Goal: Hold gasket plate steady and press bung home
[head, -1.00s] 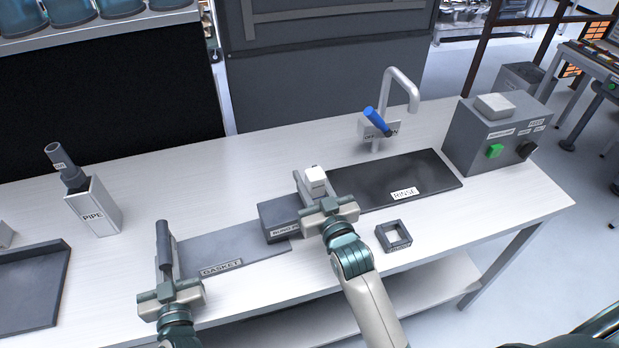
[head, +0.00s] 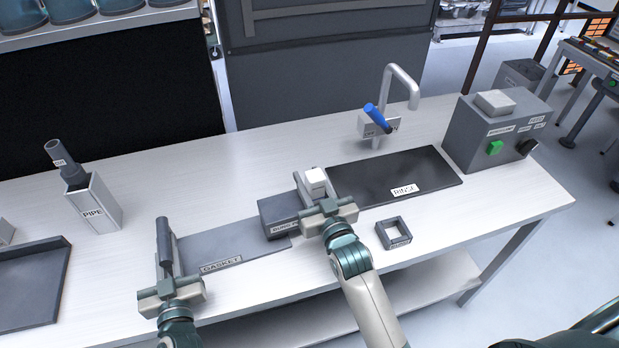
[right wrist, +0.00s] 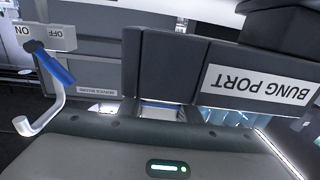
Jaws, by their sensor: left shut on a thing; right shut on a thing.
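The flat grey gasket plate (head: 232,252), labelled GASKET, lies on the bench. My left gripper (head: 164,250) is at its left end, shut on a dark upright bar there that looks like the plate's handle. The dark bung port block (head: 279,216) stands at the plate's right end. My right gripper (head: 316,184) is shut on a white block, seemingly the bung (head: 315,176), right beside the port block. In the right wrist view the port's label (right wrist: 261,84) appears upside down close by. The bung's lower part and any opening are hidden.
A dark rinse mat (head: 425,172) lies right of my right gripper, with a blue-handled tap (head: 377,118) behind. A grey control box (head: 495,130) stands at right, a pipe holder (head: 94,206) at left.

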